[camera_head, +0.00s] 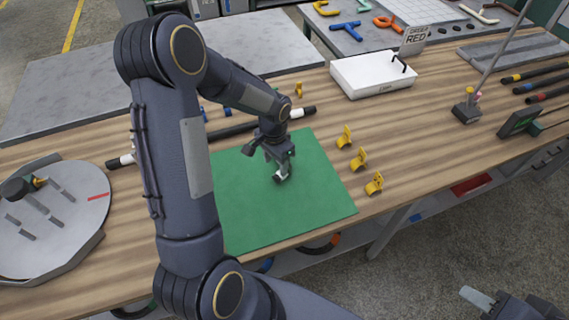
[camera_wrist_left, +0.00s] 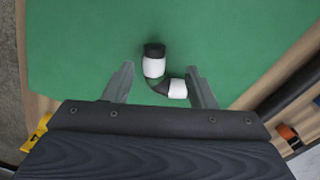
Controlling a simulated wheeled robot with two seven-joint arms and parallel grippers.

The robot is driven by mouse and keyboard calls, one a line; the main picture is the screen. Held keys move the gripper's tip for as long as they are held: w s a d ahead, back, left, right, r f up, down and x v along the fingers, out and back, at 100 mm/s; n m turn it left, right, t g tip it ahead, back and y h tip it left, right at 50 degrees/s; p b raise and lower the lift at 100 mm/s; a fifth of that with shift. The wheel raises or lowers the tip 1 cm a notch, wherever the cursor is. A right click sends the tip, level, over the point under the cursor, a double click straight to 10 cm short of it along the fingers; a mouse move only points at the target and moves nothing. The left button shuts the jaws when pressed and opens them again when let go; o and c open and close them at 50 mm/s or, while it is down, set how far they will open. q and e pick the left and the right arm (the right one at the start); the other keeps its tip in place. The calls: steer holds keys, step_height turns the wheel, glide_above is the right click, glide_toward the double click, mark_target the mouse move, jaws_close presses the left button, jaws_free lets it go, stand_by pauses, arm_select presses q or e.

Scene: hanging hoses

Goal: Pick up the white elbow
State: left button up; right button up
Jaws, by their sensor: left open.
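The white elbow (camera_wrist_left: 153,68) lies on the green mat (camera_wrist_left: 85,45). It is a bent black piece with white bands, and in the left wrist view it shows between and slightly beyond the fingertips. My left gripper (camera_wrist_left: 161,80) is open and empty above it, with one finger on each side. In the head view my left gripper (camera_head: 280,168) points down over the middle of the mat, and a small part of the elbow (camera_head: 281,176) shows beneath it. Whether the fingers touch it I cannot tell. My right gripper (camera_head: 478,298) shows only in part at the bottom right.
Several yellow clips (camera_head: 358,158) stand right of the mat. A black hose with white ends (camera_head: 303,113) lies behind it. A round grey plate (camera_head: 85,180) is at left, a white box (camera_head: 370,76) at the back. The mat around the elbow is clear.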

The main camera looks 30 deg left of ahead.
mark_target(276, 176)
arm_select(q)
steer(key=f, duration=0.3)
steer(key=s+f+p, duration=0.1)
steer(key=shift+d+f, duration=0.25)
steer(key=shift+f, duration=0.05)
steer(key=shift+w+f, duration=0.1)
steer(key=shift+f, duration=0.3)
steer(key=c, duration=1.1)
steer(key=shift+r, duration=0.1)
